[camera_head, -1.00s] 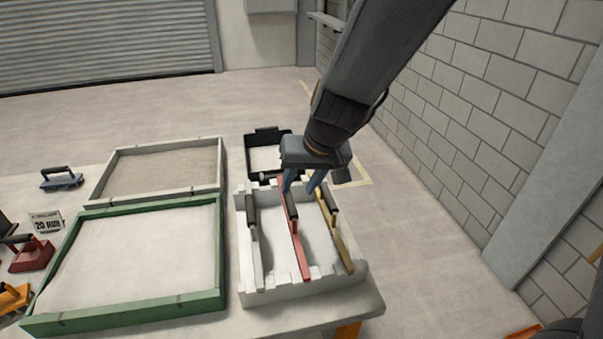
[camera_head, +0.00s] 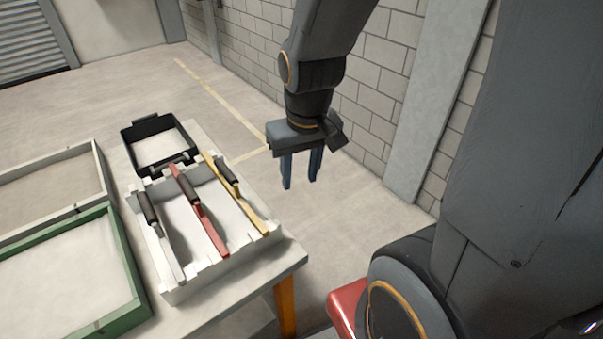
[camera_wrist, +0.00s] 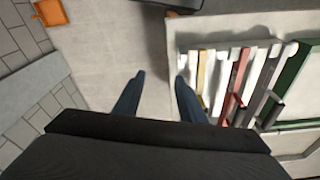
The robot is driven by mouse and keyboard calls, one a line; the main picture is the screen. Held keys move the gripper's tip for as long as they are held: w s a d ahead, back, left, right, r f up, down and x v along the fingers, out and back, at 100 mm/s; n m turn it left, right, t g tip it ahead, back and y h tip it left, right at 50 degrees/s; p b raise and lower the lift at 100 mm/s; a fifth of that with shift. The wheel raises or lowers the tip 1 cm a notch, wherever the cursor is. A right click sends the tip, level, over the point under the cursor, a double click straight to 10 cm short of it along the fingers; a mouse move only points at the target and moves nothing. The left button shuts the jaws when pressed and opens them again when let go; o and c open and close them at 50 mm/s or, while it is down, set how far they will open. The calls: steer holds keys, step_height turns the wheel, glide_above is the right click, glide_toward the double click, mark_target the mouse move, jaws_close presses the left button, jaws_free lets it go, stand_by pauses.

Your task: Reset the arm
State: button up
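My gripper (camera_head: 301,170) hangs in the air to the right of the table, fingers pointing down. The two fingers stand apart with nothing between them. In the wrist view my gripper (camera_wrist: 159,85) is also open, with bare floor between its fingertips. The white rack (camera_head: 180,292) stands on the table to its left. Across the rack lie a grey-handled screed (camera_head: 165,240), a red one (camera_head: 203,215) and a yellow one (camera_head: 238,195). All of them are apart from my gripper.
A black tray (camera_head: 131,132) with pale contents sits behind the rack. A green-framed sandbed (camera_head: 128,270) and a grey-framed one (camera_head: 103,170) lie to the left. The table's right edge (camera_head: 290,263) is near. A block wall (camera_head: 370,125) stands behind my gripper.

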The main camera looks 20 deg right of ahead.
steer(key=shift+s+d, duration=0.25)
steer(key=shift+f, duration=0.1)
step_height(320, 180, down, 3)
steer(key=b, duration=0.2)
steer(key=shift+w+b, duration=0.1)
steer(key=shift+b, duration=0.25)
stand_by(0.5)
